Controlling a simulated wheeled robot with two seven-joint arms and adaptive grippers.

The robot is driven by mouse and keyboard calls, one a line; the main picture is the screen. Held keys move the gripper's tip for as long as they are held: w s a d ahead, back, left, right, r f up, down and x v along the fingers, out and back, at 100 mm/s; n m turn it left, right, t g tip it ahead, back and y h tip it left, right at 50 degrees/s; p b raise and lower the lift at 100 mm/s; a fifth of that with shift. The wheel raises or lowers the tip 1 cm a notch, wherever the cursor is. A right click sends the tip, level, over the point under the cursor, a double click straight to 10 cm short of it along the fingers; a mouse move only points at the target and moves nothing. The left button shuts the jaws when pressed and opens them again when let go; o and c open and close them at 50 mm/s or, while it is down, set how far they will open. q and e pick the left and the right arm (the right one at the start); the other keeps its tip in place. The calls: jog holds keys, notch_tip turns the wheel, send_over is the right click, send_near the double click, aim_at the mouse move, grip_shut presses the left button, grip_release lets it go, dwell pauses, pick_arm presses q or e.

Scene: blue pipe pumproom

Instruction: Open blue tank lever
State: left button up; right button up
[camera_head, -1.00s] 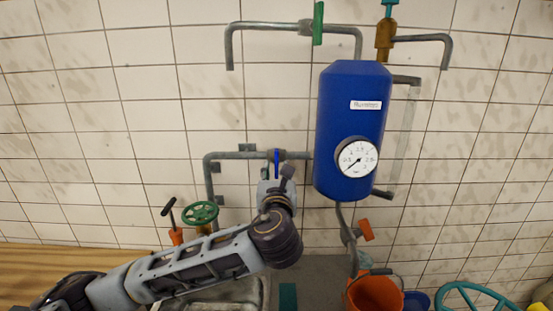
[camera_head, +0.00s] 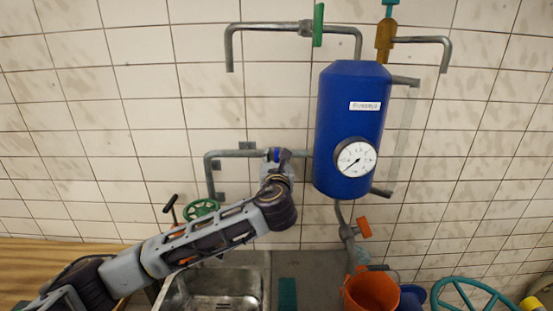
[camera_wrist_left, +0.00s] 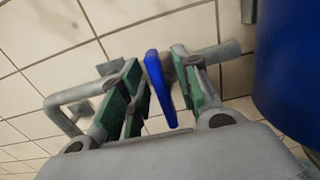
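The blue tank (camera_head: 350,110) with a round gauge hangs on the tiled wall; its side shows at the right of the left wrist view (camera_wrist_left: 290,70). A grey pipe (camera_head: 230,154) runs left from it. The blue lever (camera_wrist_left: 160,88) on this pipe stands between the fingers of my left gripper (camera_wrist_left: 155,90) in the left wrist view. The fingers, with green pads, are open, with gaps to the lever on both sides. In the head view the left gripper (camera_head: 276,156) covers most of the lever. My right gripper is not in view.
A green-lever valve (camera_head: 318,25) sits on the upper pipe. A green wheel (camera_head: 201,209) and an orange-handled valve (camera_head: 363,228) are lower down. A sink (camera_head: 215,290), an orange bucket (camera_head: 370,293) and a teal wheel (camera_head: 470,292) lie below. The wall left of the pipe is clear.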

pick_arm(q)
jog(key=shift+c, duration=0.2)
grip_shut()
